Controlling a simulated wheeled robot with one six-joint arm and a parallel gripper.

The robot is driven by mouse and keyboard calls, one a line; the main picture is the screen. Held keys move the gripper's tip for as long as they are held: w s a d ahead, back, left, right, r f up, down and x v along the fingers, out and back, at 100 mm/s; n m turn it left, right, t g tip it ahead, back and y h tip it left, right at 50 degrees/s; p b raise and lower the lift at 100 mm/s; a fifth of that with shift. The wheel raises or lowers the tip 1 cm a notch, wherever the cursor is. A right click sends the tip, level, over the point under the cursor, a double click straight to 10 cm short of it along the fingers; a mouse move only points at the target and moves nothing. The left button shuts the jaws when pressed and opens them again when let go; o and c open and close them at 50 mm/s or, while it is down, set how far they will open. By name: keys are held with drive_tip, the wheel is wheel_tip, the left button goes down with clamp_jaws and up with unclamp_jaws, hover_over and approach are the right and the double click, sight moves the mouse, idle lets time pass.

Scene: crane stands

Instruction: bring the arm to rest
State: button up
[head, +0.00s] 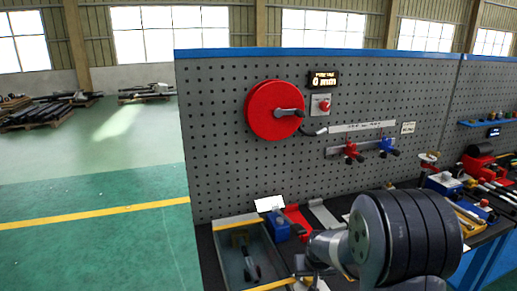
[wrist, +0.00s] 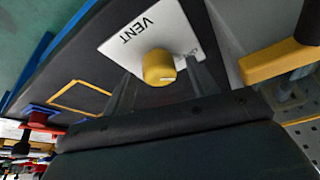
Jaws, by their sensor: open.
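My gripper (wrist: 160,72) is open, its two grey fingers apart in the wrist view. A yellow knob (wrist: 159,68) on a white plate marked VENT (wrist: 150,30) shows between and beyond the fingertips; I cannot tell how far off it is, and no grip on it shows. In the head view my gripper (head: 312,272) is low over the bench, in front of my large dark arm. My arm hides part of the bench there.
A grey pegboard (head: 225,120) with a red wheel (head: 265,110) stands behind the bench. A tray (head: 222,262) with a dark tool lies left of my gripper. A blue box (head: 278,229) stands behind it. Green floor (head: 90,245) at left is clear.

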drive_tip(key=shift+a+m+h+b, duration=0.15)
drive_tip(key=shift+m+h+b, duration=0.55)
drive_tip(key=shift+m, duration=1.8)
drive_tip(key=shift+s+r+g, duration=0.2)
drive_tip(key=shift+r+g, duration=0.1)
drive_tip(key=shift+r, duration=0.2)
drive_tip(key=shift+h, duration=0.3)
